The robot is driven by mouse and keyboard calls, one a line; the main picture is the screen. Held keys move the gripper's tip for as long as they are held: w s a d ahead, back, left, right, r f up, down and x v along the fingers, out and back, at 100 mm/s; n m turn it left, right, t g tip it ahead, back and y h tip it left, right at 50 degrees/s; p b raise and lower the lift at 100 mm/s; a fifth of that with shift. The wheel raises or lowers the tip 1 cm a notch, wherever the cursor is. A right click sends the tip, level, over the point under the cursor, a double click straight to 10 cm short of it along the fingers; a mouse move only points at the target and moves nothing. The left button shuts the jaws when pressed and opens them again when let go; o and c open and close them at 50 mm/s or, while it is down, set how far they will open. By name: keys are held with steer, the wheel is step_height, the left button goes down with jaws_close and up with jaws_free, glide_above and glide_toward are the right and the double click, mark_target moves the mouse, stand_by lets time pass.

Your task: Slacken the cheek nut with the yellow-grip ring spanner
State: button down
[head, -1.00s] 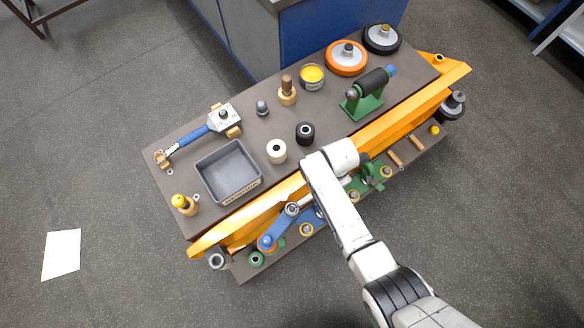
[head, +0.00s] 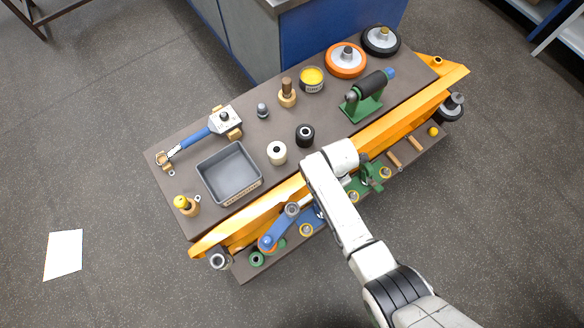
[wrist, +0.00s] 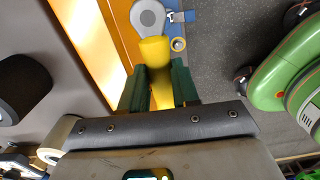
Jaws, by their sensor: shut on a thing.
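My gripper (wrist: 160,74) has dark green fingers, shut on the yellow grip (wrist: 154,50) of the spanner in the wrist view. The grip points away from the palm. Just beyond it is a grey round head with a paler centre (wrist: 148,17), over a blue part; I cannot tell whether this head is the spanner's ring or belongs to the blue part. In the head view a blue lever (head: 280,229) ends in a grey round piece (head: 292,210) by the orange beam (head: 240,228). My arm hides the gripper there. I cannot make out the cheek nut for sure.
The bench top (head: 260,150) holds a grey tray (head: 229,172), a cream roller (head: 277,153), a black roller (head: 305,135), a green stand (head: 364,100) and a blue-handled tool (head: 200,134). Green parts (head: 369,178) stand just right of my arm. The floor in front is clear.

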steer(key=shift+r+p, duration=1.3)
steer(key=shift+r, duration=0.1)
step_height(320, 180, up, 4)
steer(key=p, duration=0.4)
steer(key=shift+w+d, duration=0.1)
